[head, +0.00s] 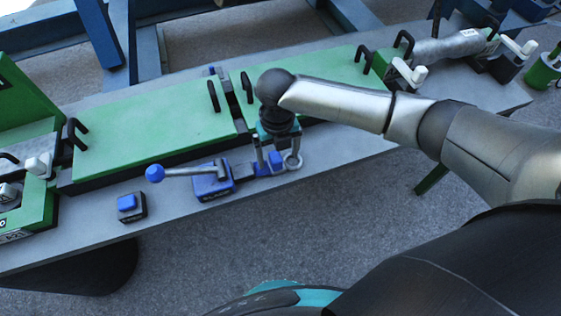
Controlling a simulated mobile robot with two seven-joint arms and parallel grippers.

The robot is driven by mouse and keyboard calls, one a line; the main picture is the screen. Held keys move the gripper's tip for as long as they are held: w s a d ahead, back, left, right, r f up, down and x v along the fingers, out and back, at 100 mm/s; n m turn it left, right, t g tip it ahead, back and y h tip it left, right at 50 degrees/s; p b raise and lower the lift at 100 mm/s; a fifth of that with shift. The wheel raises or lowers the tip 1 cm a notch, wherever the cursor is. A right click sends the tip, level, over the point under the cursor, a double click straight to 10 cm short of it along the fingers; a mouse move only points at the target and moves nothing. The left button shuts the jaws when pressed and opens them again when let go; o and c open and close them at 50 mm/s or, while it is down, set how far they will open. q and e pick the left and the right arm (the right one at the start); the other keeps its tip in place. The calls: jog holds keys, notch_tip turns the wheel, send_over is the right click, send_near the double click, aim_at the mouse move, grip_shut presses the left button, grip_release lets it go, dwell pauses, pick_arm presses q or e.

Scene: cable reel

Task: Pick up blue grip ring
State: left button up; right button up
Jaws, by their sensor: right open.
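A blue piece (269,164) lies on the grey bench's front strip, just right of a blue lever clamp (212,182). A grey metal ring (293,161) shows at its right end; this looks like the blue grip ring. My right gripper (272,160) points down over it, open, its two fingers around or just above the blue piece. I cannot tell whether the fingers touch it. My right wrist hides the area just behind. My left gripper is not in view.
The clamp's lever ends in a blue ball (154,173), left of my gripper. A blue-topped black block (129,206) sits further left. Green panels (150,135) with black handles lie behind. A metal cylinder (450,46) is at the back right. The bench's front edge is close.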

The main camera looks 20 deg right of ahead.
notch_tip(320, 180, down, 2)
jog(key=shift+f, duration=0.1)
grip_shut()
dwell(0.8)
